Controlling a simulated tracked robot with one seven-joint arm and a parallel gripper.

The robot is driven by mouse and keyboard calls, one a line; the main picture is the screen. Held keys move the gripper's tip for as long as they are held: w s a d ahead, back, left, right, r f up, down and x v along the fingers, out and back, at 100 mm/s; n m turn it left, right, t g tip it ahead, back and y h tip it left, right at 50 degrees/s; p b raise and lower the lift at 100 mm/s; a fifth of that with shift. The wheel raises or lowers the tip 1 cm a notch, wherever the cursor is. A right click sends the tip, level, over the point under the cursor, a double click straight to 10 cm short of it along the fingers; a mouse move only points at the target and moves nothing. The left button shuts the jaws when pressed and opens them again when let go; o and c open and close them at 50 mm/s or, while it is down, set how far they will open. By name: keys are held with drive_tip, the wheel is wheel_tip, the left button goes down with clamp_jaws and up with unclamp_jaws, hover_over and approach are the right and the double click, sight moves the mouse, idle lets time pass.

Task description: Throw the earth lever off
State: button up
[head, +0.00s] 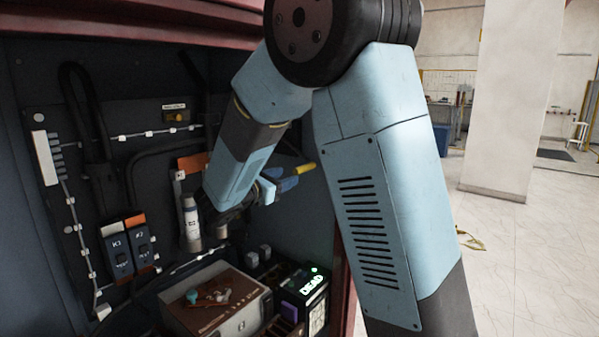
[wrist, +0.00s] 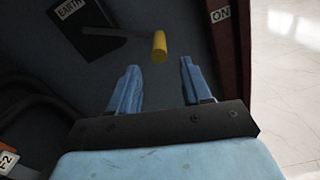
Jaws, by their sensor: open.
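The earth lever shows in the wrist view as a dark bar ending in a yellow grip (wrist: 159,47). The bar runs left to a black plate labelled EARTH (wrist: 82,24). My gripper (wrist: 160,65) is open and empty. Its blue fingers lie left and right of the line to the yellow grip, which appears just beyond the fingertips; I see no contact. An ON label (wrist: 220,14) is on the dark red frame at the right. In the head view the yellow grip (head: 305,168) pokes out beside my gripper (head: 285,185); my arm hides the rest of the lever.
The cabinet's dark red edge is close to my gripper's right. Open floor (head: 510,240) lies right.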

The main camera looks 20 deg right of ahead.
sight(302, 170)
drive_tip(key=x, duration=0.9)
drive_tip(key=shift+c, duration=0.4)
clamp_jaws()
